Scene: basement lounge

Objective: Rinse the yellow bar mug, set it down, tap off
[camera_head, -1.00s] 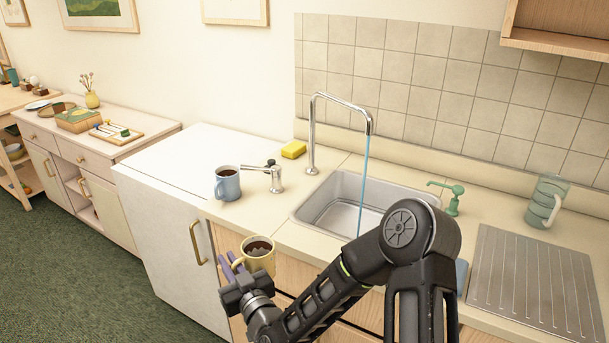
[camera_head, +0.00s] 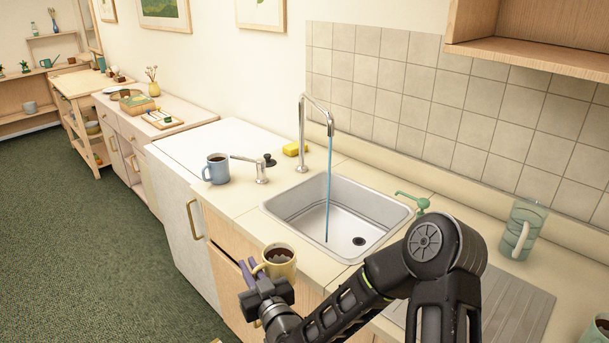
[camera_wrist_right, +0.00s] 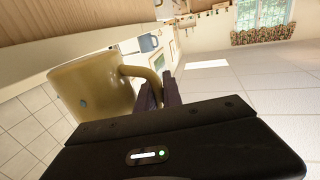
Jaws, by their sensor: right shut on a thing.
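The yellow mug (camera_head: 279,262) has dark brown contents and is upright in front of the counter edge. My right gripper (camera_head: 251,274) is shut on its handle. In the right wrist view the yellow mug (camera_wrist_right: 95,88) fills the left side, with its handle between the fingers (camera_wrist_right: 160,92). The tap (camera_head: 317,115) is running; a blue stream falls into the steel sink (camera_head: 285,207). A lever (camera_head: 248,162) on a chrome base stands left of the sink. The sink is empty. My left gripper is not in view.
A blue mug (camera_head: 216,169) with dark contents stands left of the lever. A yellow sponge (camera_head: 295,149) lies behind the sink. A green dispenser (camera_head: 413,201), a green ribbed jug (camera_head: 521,231) and a ridged drainboard (camera_head: 525,290) are to the right.

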